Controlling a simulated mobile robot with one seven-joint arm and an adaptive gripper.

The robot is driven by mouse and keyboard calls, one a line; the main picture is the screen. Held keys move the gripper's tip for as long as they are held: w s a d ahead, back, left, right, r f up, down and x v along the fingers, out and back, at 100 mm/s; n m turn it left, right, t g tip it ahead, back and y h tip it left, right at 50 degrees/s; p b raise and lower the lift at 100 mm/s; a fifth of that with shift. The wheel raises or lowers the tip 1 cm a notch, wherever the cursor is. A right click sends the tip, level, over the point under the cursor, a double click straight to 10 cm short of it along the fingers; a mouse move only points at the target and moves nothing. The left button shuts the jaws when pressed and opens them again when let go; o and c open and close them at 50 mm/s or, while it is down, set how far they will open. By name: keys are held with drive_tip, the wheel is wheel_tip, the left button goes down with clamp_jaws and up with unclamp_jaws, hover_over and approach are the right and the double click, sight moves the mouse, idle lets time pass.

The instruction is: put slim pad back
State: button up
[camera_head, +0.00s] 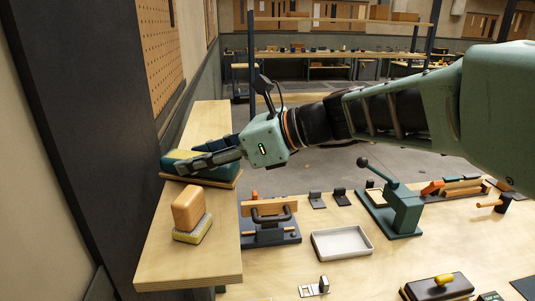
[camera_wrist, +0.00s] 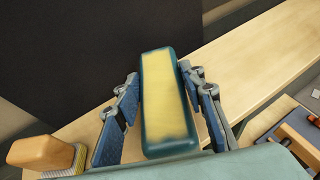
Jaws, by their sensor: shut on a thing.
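The slim pad, a long teal block with a worn yellow top, shows in the head view (camera_head: 178,156) at the left, over the narrow wooden shelf. In the wrist view the slim pad (camera_wrist: 166,100) lies lengthwise between the fingers. My gripper (camera_head: 208,157) is shut on the pad, one blue finger along each long side (camera_wrist: 168,95). A thin wooden board (camera_head: 205,180) is just beneath the pad in the head view. I cannot tell whether the pad touches it. The pad's underside is hidden.
An orange block on a yellow-grey bristly base (camera_head: 190,213) stands nearer on the shelf (camera_head: 160,270). A dark wall (camera_head: 80,120) borders the shelf's left. The workbench at right holds a white tray (camera_head: 341,243), a green lever press (camera_head: 403,208) and a dark clamp fixture (camera_head: 270,231).

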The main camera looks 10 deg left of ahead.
drive_tip(key=shift+a, duration=0.1)
drive_tip(key=shift+f, duration=0.15)
drive_tip(key=o, duration=1.2)
drive_tip(key=shift+r, duration=0.2)
